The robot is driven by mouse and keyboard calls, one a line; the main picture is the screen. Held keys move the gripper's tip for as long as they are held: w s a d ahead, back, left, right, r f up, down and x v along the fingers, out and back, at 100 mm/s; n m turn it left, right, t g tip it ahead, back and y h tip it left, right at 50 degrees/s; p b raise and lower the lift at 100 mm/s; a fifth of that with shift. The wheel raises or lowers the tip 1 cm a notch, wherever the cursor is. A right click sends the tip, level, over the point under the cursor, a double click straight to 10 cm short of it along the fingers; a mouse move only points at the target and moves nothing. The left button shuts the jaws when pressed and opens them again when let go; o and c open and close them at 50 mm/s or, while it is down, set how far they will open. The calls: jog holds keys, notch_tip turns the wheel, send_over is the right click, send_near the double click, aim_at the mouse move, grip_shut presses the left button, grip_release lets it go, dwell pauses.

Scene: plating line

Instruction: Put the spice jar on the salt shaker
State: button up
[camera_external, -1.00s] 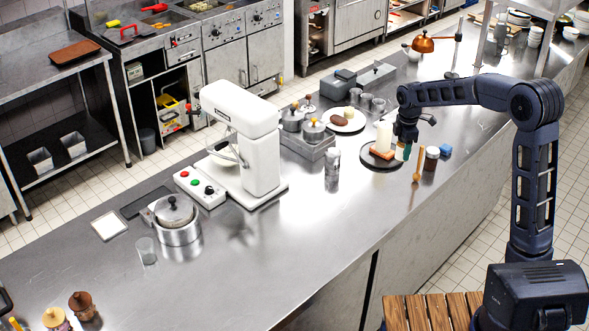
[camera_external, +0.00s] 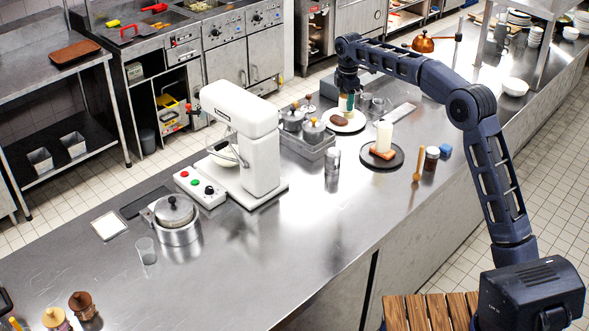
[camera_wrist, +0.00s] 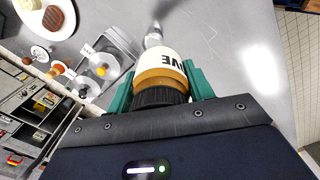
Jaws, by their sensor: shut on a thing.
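My gripper (camera_external: 347,102) is shut on the spice jar, held above the counter. In the wrist view, the spice jar (camera_wrist: 163,70) shows a black end, an orange-brown band and a white label with partly visible letters. The green fingers of my gripper (camera_wrist: 158,86) press on both its sides. The salt shaker (camera_external: 332,160) is clear with a metallic top and stands upright on the counter. In the external view my gripper is up and right of it. The shaker also shows in the wrist view (camera_wrist: 153,36), just past the jar and partly hidden by it.
A metal tray with lidded pots (camera_external: 309,148) stands left of the shaker. A white plate (camera_external: 358,124) holds brown food. Another jar (camera_external: 431,158) stands farther right. The counter in front of the shaker is clear.

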jog(key=w+a+r, duration=0.1)
jog(key=w+a, duration=0.1)
jog(key=a, duration=0.1)
send_over(334, 150)
notch_tip(334, 150, down, 20)
jog(key=shift+s+a+r, duration=0.1)
jog(key=shift+a+r, duration=0.05)
dwell(0.6)
jog(key=o, duration=1.1)
jog(key=shift+o, duration=0.2)
notch_tip(334, 150, up, 12)
jog(key=shift+r, duration=0.1)
